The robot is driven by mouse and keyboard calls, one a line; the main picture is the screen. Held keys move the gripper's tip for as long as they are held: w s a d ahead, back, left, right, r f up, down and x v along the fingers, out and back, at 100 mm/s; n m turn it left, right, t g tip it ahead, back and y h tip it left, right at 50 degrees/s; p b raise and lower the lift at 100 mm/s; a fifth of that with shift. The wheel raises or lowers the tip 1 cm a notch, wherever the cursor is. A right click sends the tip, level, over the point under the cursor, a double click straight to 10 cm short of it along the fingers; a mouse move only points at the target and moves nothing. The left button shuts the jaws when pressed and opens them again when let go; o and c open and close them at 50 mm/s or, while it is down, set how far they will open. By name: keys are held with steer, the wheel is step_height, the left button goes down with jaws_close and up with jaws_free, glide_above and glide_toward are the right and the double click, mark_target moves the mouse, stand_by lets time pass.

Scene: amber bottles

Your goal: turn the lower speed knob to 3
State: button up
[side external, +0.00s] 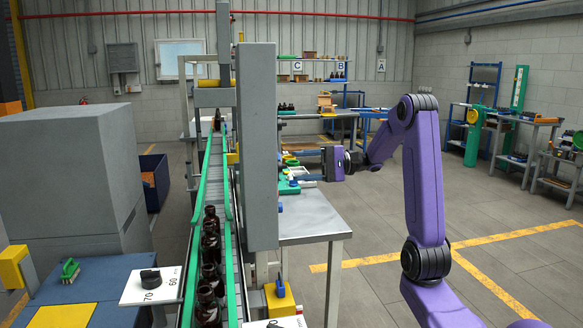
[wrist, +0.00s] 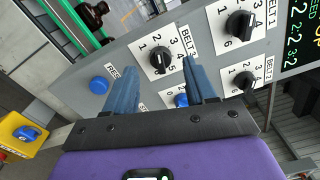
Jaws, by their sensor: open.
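In the wrist view a grey panel (wrist: 215,60) carries three black numbered knobs. The Belt 3 knob (wrist: 161,59) appears between my fingertips. The Belt 1 knob (wrist: 240,23) is at upper right, and the Belt 2 knob (wrist: 244,80) is right of my right finger. Their pointer settings are too small to read surely, and I cannot tell which is the lower speed knob. My gripper (wrist: 158,68) is open and empty, facing the panel; contact cannot be told. In the side view my gripper (side external: 298,166) is right of the tall grey column (side external: 257,145).
Blue knobs (wrist: 99,85) (wrist: 181,100) sit on the panel close to my fingers. A lit display (wrist: 299,35) is at far right. A conveyor with dark bottles (side external: 210,245) runs left of the column. A black dial (side external: 150,278) stands in front. A grey table (side external: 312,215) lies below my gripper.

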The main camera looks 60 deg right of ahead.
mark_target(281, 167)
steer(key=shift+x, duration=1.7)
steer(key=c, duration=1)
steer(key=shift+m, duration=0.3)
steer(key=m, duration=0.9)
steer(key=shift+d+r, duration=0.15)
steer(key=shift+d, duration=0.05)
